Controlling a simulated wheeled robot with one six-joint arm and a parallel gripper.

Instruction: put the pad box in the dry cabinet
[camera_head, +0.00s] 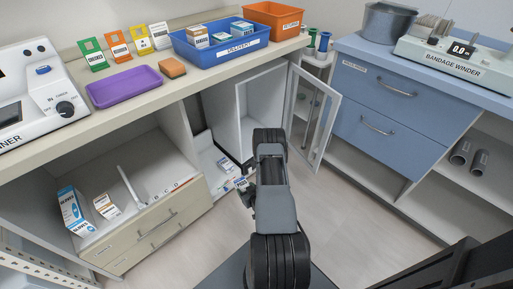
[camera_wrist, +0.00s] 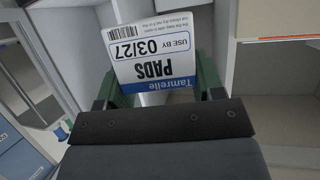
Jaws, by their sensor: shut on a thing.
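The pad box is white with a blue band and reads "Tamrelle PADS, use by 03/27", upside down in the wrist view (camera_wrist: 155,48). My gripper (camera_wrist: 155,82) is shut on it, with a green finger on each side. In the head view, my gripper (camera_head: 240,184) is low in front of the counter, largely hidden by my arm; only a small part of the held box shows there. A white cabinet (camera_head: 243,118) under the counter corner, apparently the dry cabinet, has its glass-paned door (camera_head: 319,120) swung open to the right. My arm hides its lower front.
A beige drawer unit (camera_head: 150,230) stands at left, with a blue-white carton (camera_head: 75,212) on the open shelf above. Blue drawers (camera_head: 375,105) stand at right. Clear floor (camera_head: 335,210) lies right of my arm.

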